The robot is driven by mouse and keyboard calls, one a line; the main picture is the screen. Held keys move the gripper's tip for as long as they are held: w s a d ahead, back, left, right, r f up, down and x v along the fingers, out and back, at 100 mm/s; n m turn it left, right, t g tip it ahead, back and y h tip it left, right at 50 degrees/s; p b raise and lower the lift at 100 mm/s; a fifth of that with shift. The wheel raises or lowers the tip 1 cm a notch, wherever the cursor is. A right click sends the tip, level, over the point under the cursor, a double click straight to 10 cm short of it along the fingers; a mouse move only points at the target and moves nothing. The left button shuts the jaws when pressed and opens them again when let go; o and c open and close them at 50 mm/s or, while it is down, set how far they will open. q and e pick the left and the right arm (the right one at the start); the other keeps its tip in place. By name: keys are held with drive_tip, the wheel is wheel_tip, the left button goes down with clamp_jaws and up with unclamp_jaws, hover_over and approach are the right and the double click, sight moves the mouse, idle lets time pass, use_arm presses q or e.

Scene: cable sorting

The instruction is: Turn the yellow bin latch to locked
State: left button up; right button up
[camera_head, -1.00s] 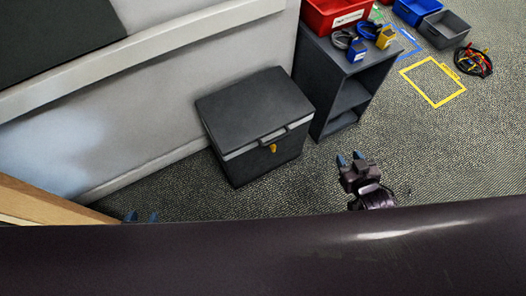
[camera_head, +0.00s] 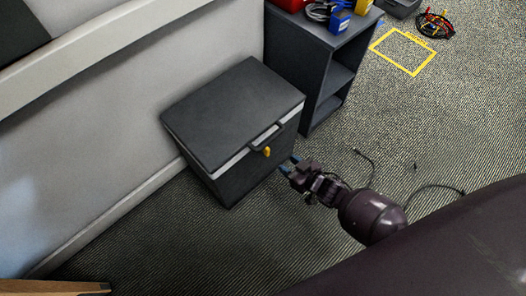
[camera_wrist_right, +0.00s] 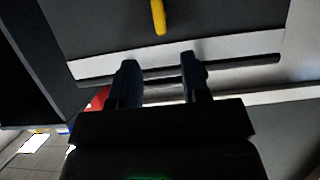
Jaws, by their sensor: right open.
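The yellow latch (camera_head: 267,151) is on the front face of a dark grey lidded bin (camera_head: 213,112), just below the lid's handle. In the right wrist view the yellow latch (camera_wrist_right: 159,16) shows as a short bar ahead of the fingers, near the top edge. My right gripper (camera_head: 289,164) is open and empty, close to the bin's front and a little right of and below the latch. In the right wrist view its two dark fingers (camera_wrist_right: 158,78) stand apart with the latch beyond the gap, not touching it. My left gripper does not show.
A dark shelf unit (camera_head: 325,75) stands right behind the bin, with blue and yellow items (camera_head: 340,20) on top. A yellow floor outline (camera_head: 403,52) and a cable bundle (camera_head: 435,25) lie at the upper right. Loose dark cables (camera_head: 435,188) lie on the carpet near my right arm.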

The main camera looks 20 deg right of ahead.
sight(269, 152)
drive_tip(key=b+x, duration=0.3)
drive_tip(key=x, duration=0.6)
drive_tip(key=shift+s+f, duration=0.1)
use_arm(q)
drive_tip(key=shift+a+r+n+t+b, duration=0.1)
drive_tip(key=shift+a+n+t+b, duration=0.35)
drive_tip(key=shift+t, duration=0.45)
use_arm(e)
drive_tip(key=shift+w+a+f, duration=0.1)
drive_tip(key=shift+w+a, duration=0.1)
drive_tip(key=shift+w, duration=0.6)
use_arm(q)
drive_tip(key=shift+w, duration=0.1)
use_arm(e)
clamp_jaws()
